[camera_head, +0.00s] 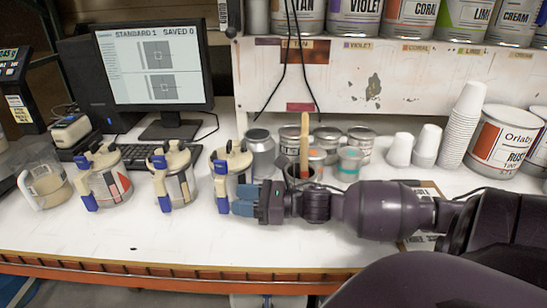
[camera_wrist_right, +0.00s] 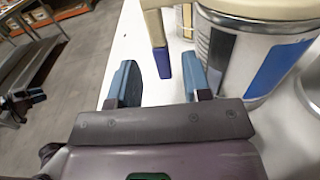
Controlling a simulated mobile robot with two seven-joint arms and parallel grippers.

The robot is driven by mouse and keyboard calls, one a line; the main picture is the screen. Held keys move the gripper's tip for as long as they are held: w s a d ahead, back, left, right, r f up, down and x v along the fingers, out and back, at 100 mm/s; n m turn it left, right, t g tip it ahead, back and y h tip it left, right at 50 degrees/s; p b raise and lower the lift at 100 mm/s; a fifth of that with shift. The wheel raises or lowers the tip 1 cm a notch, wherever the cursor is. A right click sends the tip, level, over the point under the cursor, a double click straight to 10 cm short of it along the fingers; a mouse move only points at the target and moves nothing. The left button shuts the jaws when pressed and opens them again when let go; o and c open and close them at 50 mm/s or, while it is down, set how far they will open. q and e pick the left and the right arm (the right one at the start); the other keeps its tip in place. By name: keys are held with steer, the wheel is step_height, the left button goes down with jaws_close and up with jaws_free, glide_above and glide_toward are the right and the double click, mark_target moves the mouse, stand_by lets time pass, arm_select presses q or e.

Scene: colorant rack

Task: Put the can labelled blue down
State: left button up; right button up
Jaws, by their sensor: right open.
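The can labelled blue (camera_head: 237,180) is a metal can with a beige lid and a blue-tipped handle. It stands upright on the white bench, rightmost of three similar cans. In the right wrist view the can (camera_wrist_right: 252,50) shows a blue patch on its side, and its blue handle tip (camera_wrist_right: 162,62) lies beyond and between my finger pads. My right gripper (camera_head: 243,206) is at the can's front right; in the wrist view the gripper (camera_wrist_right: 160,82) is open, with nothing clasped. The gripper hides part of the can's lower side.
Two similar lidded cans (camera_head: 178,185) (camera_head: 108,185) stand to the left. An open metal can (camera_head: 261,155) and several small tins (camera_head: 360,143) stand behind my arm. A monitor (camera_head: 155,70) is at the back left. The bench's orange front edge (camera_head: 150,276) is close; the strip before the cans is clear.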

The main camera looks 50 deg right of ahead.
steer(key=shift+v, duration=3.6)
steer(key=shift+s, duration=0.1)
